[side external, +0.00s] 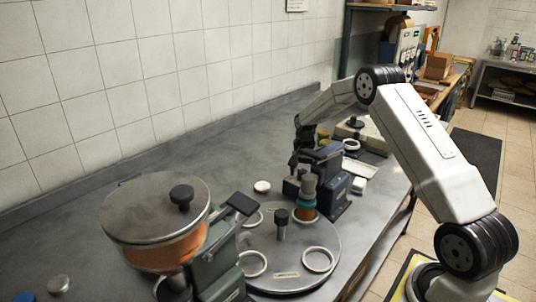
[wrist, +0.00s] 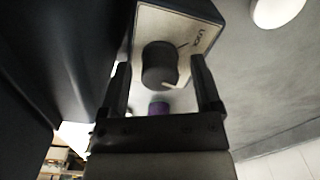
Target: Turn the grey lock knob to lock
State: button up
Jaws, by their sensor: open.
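The grey lock knob (wrist: 159,66) is a dark, short cylinder on a pale plate (wrist: 203,32) in the wrist view. The plate reads "LOCK" beside a dark line at the knob's upper right. A pale mark shows at the knob's lower edge, away from that line. My gripper (wrist: 161,62) is open, with one finger on each side of the knob and a visible gap at each. I cannot tell how deep the fingers reach. In the side view my gripper (side external: 304,152) is at the dark blue machine (side external: 334,178); the knob is hidden there.
A round turntable (side external: 325,245) with white rings and a jar (side external: 305,200) stands in front of the machine. A large lidded pot (side external: 155,210) is at the left. A white round lid (side external: 262,187) lies on the grey counter, which is clear towards the tiled wall.

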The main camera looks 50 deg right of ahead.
aim_at(302, 170)
jog(key=shift+m, duration=1)
notch_tip(302, 170, up, 19)
jog(key=s+a+r+n, duration=0.1)
jog(key=s+a+n, duration=0.4)
jog(key=a, duration=0.4)
jog(key=s+a+r+n+t, duration=0.1)
jog(key=s+a+n, duration=0.3)
jog(key=a, duration=0.6)
jog(key=shift+s+a+r+n+t, duration=0.3)
jog(key=shift+s+r+n, duration=0.15)
jog(key=shift+r, duration=0.2)
